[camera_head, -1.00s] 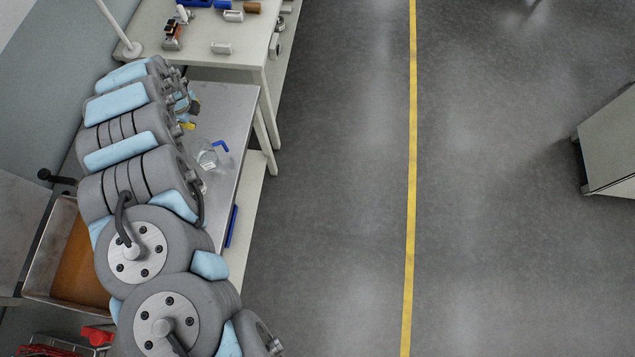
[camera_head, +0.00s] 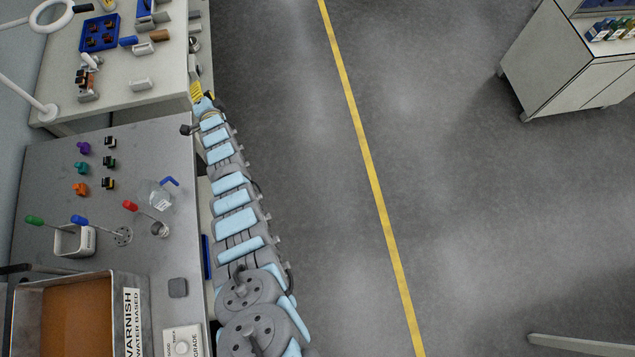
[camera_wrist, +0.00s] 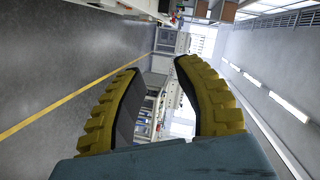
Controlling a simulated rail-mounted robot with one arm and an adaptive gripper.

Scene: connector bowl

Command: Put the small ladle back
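Three tools with coloured handles lie on the grey metal table in the head view. The red-handled one (camera_head: 131,206) ends in a small metal cup (camera_head: 160,229). The blue-handled one (camera_head: 79,219) ends in a round perforated disc (camera_head: 122,236). The green-handled one (camera_head: 35,220) leans in a white square container (camera_head: 73,241). I cannot tell for sure which is the small ladle; the red-handled one has a cup shape. My gripper (camera_head: 199,92) is beyond the table's right side, away from these tools. In the wrist view its yellow fingers (camera_wrist: 157,66) are apart with nothing between them.
A glass beaker (camera_head: 160,198) with a blue hooked handle stands near the red-handled tool. Several coloured knobs (camera_head: 83,147) sit farther back. A varnish tray (camera_head: 70,283) takes the front. A white workbench (camera_head: 160,97) stands behind. Open floor (camera_head: 440,200) lies to the right.

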